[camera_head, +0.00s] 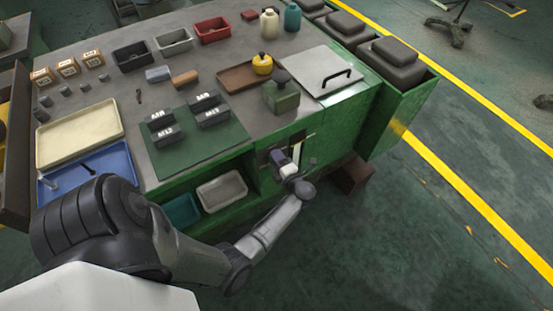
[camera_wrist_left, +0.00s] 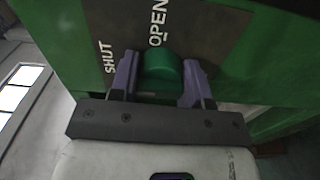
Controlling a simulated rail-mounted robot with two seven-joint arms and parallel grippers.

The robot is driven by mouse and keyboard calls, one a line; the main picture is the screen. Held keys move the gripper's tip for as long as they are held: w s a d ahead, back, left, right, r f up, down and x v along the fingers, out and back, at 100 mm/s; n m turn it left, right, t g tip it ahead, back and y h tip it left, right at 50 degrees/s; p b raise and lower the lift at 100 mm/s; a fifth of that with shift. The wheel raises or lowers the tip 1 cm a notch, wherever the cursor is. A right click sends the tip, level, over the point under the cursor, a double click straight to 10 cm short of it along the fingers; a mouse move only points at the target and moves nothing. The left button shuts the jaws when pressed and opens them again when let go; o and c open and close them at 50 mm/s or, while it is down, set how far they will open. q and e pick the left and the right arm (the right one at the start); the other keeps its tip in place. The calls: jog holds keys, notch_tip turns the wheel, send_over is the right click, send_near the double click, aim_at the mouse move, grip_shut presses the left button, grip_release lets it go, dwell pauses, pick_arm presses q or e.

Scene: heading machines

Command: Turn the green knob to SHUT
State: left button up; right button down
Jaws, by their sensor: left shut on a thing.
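The green knob (camera_wrist_left: 161,66) sits on a dark plate (camera_wrist_left: 205,38) on the green machine front. The plate carries the white words SHUT (camera_wrist_left: 110,57) and OPEN (camera_wrist_left: 157,24), with a short white mark below OPEN. My left gripper (camera_wrist_left: 158,78) is shut on the knob, one purple finger on each side of it. In the head view my left gripper (camera_head: 284,162) is at the front of the bench, and it hides the knob there. I cannot tell which way the knob points. My right gripper is not in view.
The bench top above holds a green mat (camera_head: 190,155) with labelled blocks, a blue tray (camera_head: 112,160), a cream tray (camera_head: 70,135) and several small bins. A shelf with a pale tray (camera_head: 222,190) is left of my gripper. Open floor lies to the right.

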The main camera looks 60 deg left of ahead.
pick_arm(q)
jog(key=o, duration=0.9)
